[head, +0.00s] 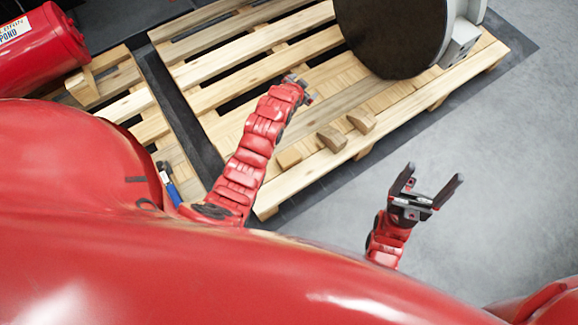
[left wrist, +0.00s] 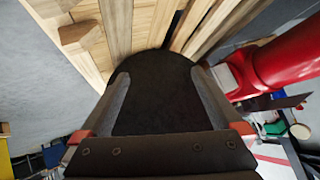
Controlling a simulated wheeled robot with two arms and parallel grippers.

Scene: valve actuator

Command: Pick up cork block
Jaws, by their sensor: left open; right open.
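No block can be told for sure as the cork block. Two small tan blocks, one (head: 332,138) left of the other (head: 361,121), rest on the front boards of the large pallet. A paler block-like piece (head: 289,158) shows left of them, beside my left arm. My left gripper (head: 303,90) is small over the pallet, up and left of the blocks, and apart from them. In the left wrist view its fingers (left wrist: 160,82) are spread, with a dark rounded shape between them that I cannot identify. My right gripper (head: 427,188) is open and empty over the grey floor.
A large dark disc (head: 392,35) with grey metal parts stands on the large pallet (head: 225,93). A red cylinder (head: 38,52) lies at the upper left, by a smaller pallet (head: 128,106). The grey floor (head: 510,150) at the right is clear.

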